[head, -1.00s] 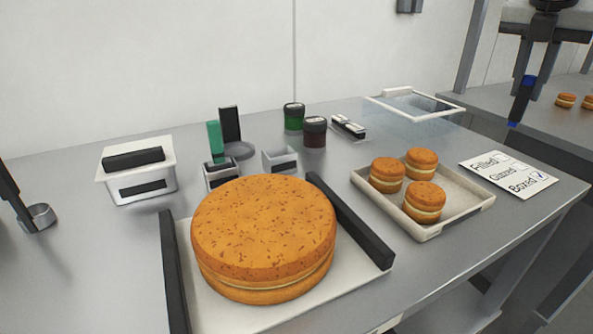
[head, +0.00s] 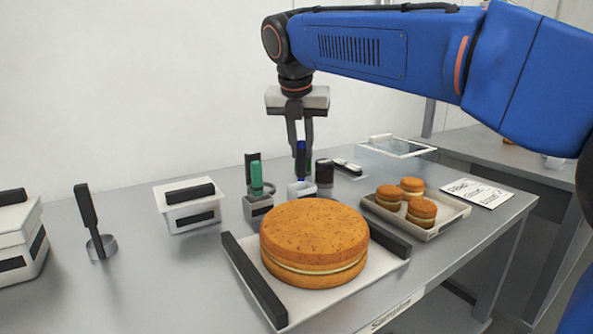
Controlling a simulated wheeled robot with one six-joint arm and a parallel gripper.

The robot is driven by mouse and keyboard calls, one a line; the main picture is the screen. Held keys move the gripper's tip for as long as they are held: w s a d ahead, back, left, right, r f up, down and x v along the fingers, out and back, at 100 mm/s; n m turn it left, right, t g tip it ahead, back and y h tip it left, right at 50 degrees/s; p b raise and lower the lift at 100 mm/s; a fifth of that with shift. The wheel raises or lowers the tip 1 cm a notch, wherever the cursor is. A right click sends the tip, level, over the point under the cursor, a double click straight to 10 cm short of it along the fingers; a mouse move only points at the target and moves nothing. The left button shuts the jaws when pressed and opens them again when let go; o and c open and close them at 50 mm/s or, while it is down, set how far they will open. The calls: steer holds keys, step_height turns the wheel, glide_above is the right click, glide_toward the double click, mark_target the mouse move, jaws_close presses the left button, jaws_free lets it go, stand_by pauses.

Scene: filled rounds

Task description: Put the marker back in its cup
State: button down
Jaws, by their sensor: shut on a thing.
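My gripper (head: 301,147) is shut on the blue marker (head: 301,162), held upright with its lower end down at a small light-grey square cup (head: 301,190). I cannot tell whether the tip is inside the cup or just above it. To the left, a similar grey cup (head: 258,208) holds a green marker (head: 256,174) standing upright.
A large filled cake (head: 314,240) on a tray stands in front of the cups. A dark jar (head: 324,172) is close on the right. A white tub (head: 190,208) stands left; a tray of small cakes (head: 440,225) is right.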

mark_target(302, 166)
steer(key=shift+f, duration=2.55)
steer(key=c, duration=1.6)
jaws_free()
steer(key=shift+f, duration=0.15)
steer(key=v, duration=1.2)
steer(key=shift+w, duration=0.15)
